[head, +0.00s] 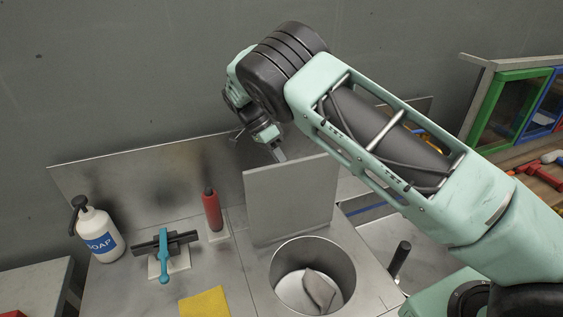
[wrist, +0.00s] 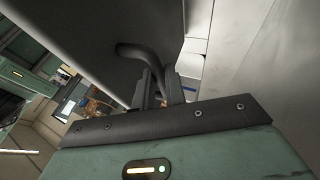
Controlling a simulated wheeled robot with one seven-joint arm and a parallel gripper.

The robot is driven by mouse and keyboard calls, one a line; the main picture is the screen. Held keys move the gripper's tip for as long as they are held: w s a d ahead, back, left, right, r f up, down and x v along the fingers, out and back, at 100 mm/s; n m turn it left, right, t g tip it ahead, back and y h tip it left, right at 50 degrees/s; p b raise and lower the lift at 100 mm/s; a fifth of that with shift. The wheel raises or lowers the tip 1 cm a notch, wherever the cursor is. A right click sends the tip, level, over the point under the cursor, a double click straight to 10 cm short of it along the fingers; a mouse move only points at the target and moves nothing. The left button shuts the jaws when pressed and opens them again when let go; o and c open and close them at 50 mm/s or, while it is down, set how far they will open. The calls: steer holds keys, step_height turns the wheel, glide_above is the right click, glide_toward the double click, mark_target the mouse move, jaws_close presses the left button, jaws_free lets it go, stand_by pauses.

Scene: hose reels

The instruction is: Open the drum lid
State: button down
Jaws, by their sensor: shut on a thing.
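The drum lid (head: 290,200) is a flat grey square plate. It stands nearly upright at the back edge of the round drum opening (head: 347,268), which is uncovered and shows pale, crumpled material inside. My gripper (head: 279,154) is at the lid's top edge, toward the back. In the wrist view the lid's dark underlit face (wrist: 85,30) fills the upper left. A dark curved handle (wrist: 135,50) projects from it, and my gripper (wrist: 163,88) is shut on its end. The head view hides this handle behind the lid.
A soap bottle (head: 98,232), a blue-handled squeegee-like tool (head: 164,262), a red cylinder (head: 212,212) and a yellow cloth (head: 205,303) are on the metal counter left of the drum. A dark upright handle (head: 400,258) stands right of it. A metal backsplash (head: 140,185) is behind.

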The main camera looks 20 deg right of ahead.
steer(key=shift+s+a+f, duration=0.15)
steer(key=shift+s+f, duration=0.05)
steer(key=shift+f, duration=0.25)
steer(key=c, duration=1.5)
jaws_free()
steer(key=shift+o, duration=0.2)
steer(key=shift+r, duration=0.2)
steer(key=shift+w, duration=0.15)
steer(key=b+v, duration=0.3)
steer(key=v, duration=0.4)
steer(key=shift+w+a+r, duration=0.1)
